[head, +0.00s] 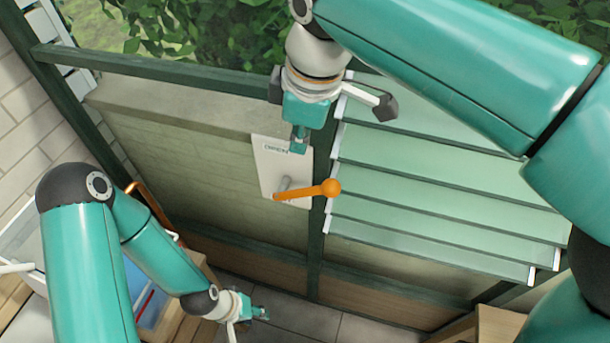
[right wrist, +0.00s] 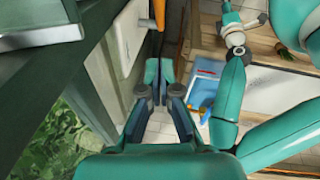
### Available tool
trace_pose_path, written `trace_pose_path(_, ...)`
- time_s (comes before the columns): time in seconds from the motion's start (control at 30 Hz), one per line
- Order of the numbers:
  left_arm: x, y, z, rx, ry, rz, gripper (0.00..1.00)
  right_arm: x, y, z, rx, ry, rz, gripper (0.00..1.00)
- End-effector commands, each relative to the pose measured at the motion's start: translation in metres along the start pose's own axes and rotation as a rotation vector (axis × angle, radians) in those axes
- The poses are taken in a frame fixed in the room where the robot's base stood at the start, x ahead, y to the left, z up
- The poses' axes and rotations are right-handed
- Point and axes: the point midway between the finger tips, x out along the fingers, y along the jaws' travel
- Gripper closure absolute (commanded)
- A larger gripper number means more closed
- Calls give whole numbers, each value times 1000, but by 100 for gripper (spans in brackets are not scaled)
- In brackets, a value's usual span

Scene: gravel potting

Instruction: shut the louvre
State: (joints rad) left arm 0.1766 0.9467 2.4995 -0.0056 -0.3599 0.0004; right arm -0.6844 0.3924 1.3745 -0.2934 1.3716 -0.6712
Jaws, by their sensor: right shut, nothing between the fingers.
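The louvre (head: 440,172) has several pale green glass slats with white end caps. The slats stand tilted out from the dark green frame. Left of them, a white plate (head: 266,168) carries an orange lever (head: 308,191) with a ball knob, pointing right and slightly up. My right gripper (head: 298,148) is shut and empty in front of the plate's upper right part, above the lever. In the right wrist view the shut fingers (right wrist: 157,68) sit below the plate (right wrist: 122,32) and the orange lever (right wrist: 160,12), apart from the lever. My left gripper (head: 263,313) hangs low, far from the lever; its fingers are too small to read.
A dark green post (head: 316,250) stands between the plate and the slats. A concrete-topped wall (head: 185,115) lies behind on the left. A blue item (head: 147,295) is partly hidden by my left arm. Tiled floor (head: 360,333) is open below.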

Motion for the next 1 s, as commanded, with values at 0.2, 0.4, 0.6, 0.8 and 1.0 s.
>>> trace_pose_path(0.2,0,0,0,0,1,0,60,10,0,-1,-3,-1,-2,100)
trace_pose_path(0.4,0,0,0,0,1,0,60,40,-1,-1,-4,-4,-5,100)
trace_pose_path(0.6,-2,1,0,0,1,0,60,82,-1,-1,-5,-4,-5,100)
trace_pose_path(0.8,-6,2,0,0,1,0,60,111,0,10,-2,-2,-4,100)
trace_pose_path(1.0,-8,3,0,0,1,0,60,126,0,23,-3,0,-2,100)
